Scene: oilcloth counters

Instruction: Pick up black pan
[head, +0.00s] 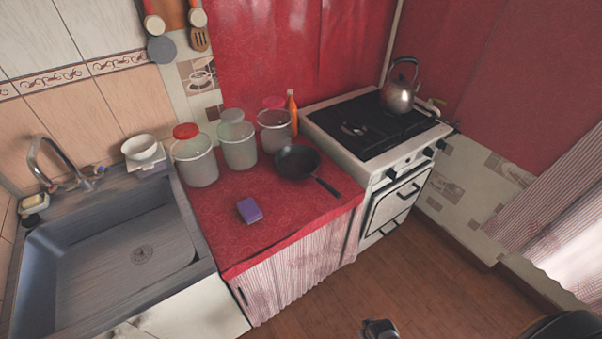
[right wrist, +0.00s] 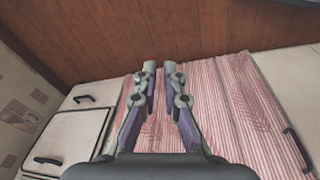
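The black pan (head: 297,162) sits on the red oilcloth counter (head: 212,245), near the stove, with its dark handle pointing down and to the right. It does not show in the right wrist view. My right gripper (right wrist: 160,70) is open and empty, with a narrow gap between its fingertips. The striped curtain (right wrist: 205,100) below the counter and the wood floor lie behind it. A small dark piece at the bottom edge of the head view appears to be part of my right arm, well apart from the pan. My left gripper is not visible.
Several lidded jars (head: 238,145) and an orange bottle (head: 292,112) stand behind the pan. A purple sponge (head: 249,210) lies in front-left. The stove (head: 385,135) with a kettle (head: 398,92) is right, the sink (head: 120,250) left. Counter space in front of the pan is clear.

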